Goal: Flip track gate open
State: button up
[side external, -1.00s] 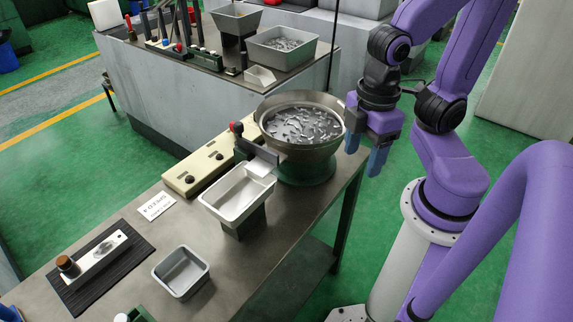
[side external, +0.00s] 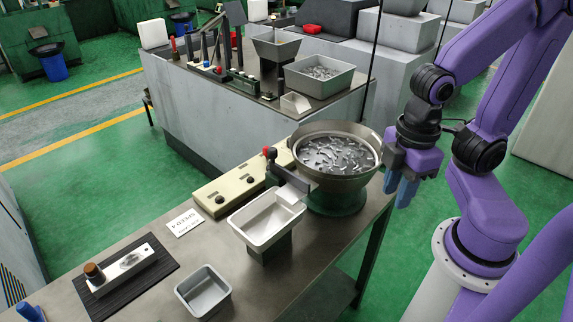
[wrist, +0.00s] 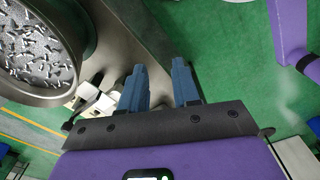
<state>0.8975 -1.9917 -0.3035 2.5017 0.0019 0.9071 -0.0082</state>
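The round metal feeder bowl (side external: 338,190) stands on the bench and holds many small metal parts; its rim also shows at the left of the wrist view (wrist: 85,65). A dark grey plate (side external: 289,178), which looks like the track gate, sits at the bowl's near-left outlet. A red-knobbed lever (side external: 269,153) stands beside it. I cannot tell the gate's exact position. My gripper (side external: 402,192) hangs to the right of the bowl, beyond the bench edge, pointing down. Its blue fingers are apart and empty in the wrist view (wrist: 159,84).
A pale tray (side external: 245,234) on a stand sits below the outlet. A cream control box (side external: 225,192) lies behind it. A grey bin (side external: 203,292) and a black mat (side external: 140,283) bearing a metal block are nearer. Free floor lies right of the bench.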

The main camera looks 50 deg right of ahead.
jog(key=shift+w+a, duration=0.2)
jog(key=shift+w, duration=0.3)
grip_shut()
jog(key=w+d+r+n+t+y, duration=0.1)
jog(key=w+t, duration=0.2)
jog(key=w, duration=0.5)
jog(key=w+r+n+t+y, duration=0.1)
jog(key=w+r+t+y, duration=0.1)
jog(key=w, duration=0.7)
jog(key=shift+d+r+t, duration=0.15)
jog(key=shift+d+t, duration=0.2)
jog(key=shift+t, duration=0.15)
